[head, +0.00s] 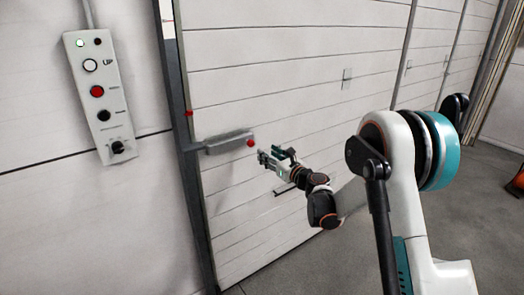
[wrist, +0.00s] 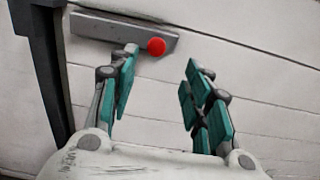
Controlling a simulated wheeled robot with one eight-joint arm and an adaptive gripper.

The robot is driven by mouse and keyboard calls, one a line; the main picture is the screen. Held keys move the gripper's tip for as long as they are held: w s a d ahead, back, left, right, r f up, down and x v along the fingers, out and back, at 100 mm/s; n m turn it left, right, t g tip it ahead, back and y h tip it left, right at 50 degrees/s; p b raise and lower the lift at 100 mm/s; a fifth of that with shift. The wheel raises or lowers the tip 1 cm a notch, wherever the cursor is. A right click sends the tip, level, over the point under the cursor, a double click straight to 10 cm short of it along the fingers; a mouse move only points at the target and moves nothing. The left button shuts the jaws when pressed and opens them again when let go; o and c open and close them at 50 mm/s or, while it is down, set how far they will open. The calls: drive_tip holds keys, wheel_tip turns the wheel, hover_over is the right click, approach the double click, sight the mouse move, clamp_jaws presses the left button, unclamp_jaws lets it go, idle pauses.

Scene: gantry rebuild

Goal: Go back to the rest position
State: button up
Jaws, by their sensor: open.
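My gripper (head: 272,160) is at the end of my outstretched arm, in front of the white panelled door, just right of and below a grey latch box (head: 228,143) with a red knob (head: 251,143). In the wrist view my gripper (wrist: 158,88) has its two teal-padded fingers apart, with nothing between them. The grey box (wrist: 100,30) and its red knob (wrist: 156,47) show beyond the fingertips, nearer the left finger. I cannot tell whether the left fingertip touches the box.
A control panel (head: 100,97) with several buttons hangs on the wall at the left. A dark door post (head: 183,140) stands beside the white door (head: 285,75). Grey floor (head: 480,200) lies open at the right, with an orange object (head: 517,182) at the edge.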

drive_tip(key=shift+v, duration=1)
drive_tip(key=s+d+r+n+g+h, duration=0.1)
drive_tip(key=s+r+n+g, duration=0.1)
drive_tip(key=s+r+n, duration=0.4)
drive_tip(key=s+r+n+g+h, duration=0.1)
drive_tip(key=s+n, duration=0.4)
drive_tip(key=s, duration=0.3)
drive_tip(key=s+d+r+n+g+h, duration=0.1)
drive_tip(key=s+r+n+g, duration=0.1)
drive_tip(key=s+r+n, duration=0.4)
drive_tip(key=s+d+f+n+g+h, duration=0.1)
drive_tip(key=s+d+n, duration=0.3)
drive_tip(key=s, duration=0.5)
drive_tip(key=s+d+f+n+g+h, duration=0.1)
drive_tip(key=s+d+f+n+h, duration=0.2)
drive_tip(key=s, duration=0.7)
drive_tip(key=s+d+f+n+g+h, duration=0.1)
drive_tip(key=s+d+f+n+h, duration=0.2)
drive_tip(key=s, duration=0.7)
drive_tip(key=shift+d+f+n, duration=0.7)
drive_tip(key=shift+d+n, duration=0.4)
drive_tip(key=shift+d, duration=0.05)
